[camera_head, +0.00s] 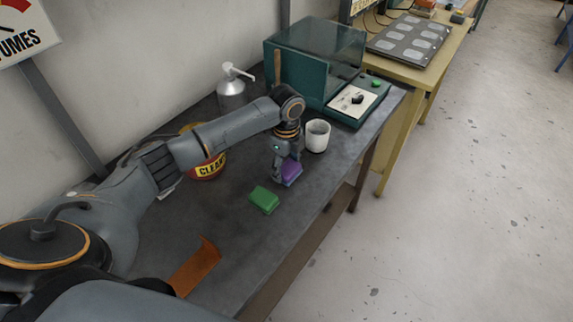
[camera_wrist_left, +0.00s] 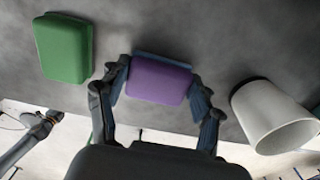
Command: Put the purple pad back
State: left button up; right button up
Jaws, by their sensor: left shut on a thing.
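The purple pad (camera_head: 291,170) is on the dark table beside the white cup, with my left gripper (camera_head: 283,178) over it. In the left wrist view the purple pad (camera_wrist_left: 160,80) sits between the two fingers of my left gripper (camera_wrist_left: 160,85), which is shut on it. A blue-grey edge shows along the pad's far side. I cannot tell whether the pad touches the table. My right gripper is not in view.
A green pad (camera_head: 264,200) lies close by, and a white cup (camera_head: 317,135) stands near the gripper. A red and yellow tin (camera_head: 208,166), a metal pump bottle (camera_head: 231,93) and a teal machine (camera_head: 300,75) stand behind. An orange-brown piece (camera_head: 197,266) lies in front.

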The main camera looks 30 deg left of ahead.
aim_at(287, 167)
pick_arm(q)
jog(key=shift+f, duration=0.35)
jog(key=shift+f, duration=0.1)
jog(key=o, duration=1)
jog(key=shift+r+b, duration=0.9)
jog(key=shift+r, duration=5.25)
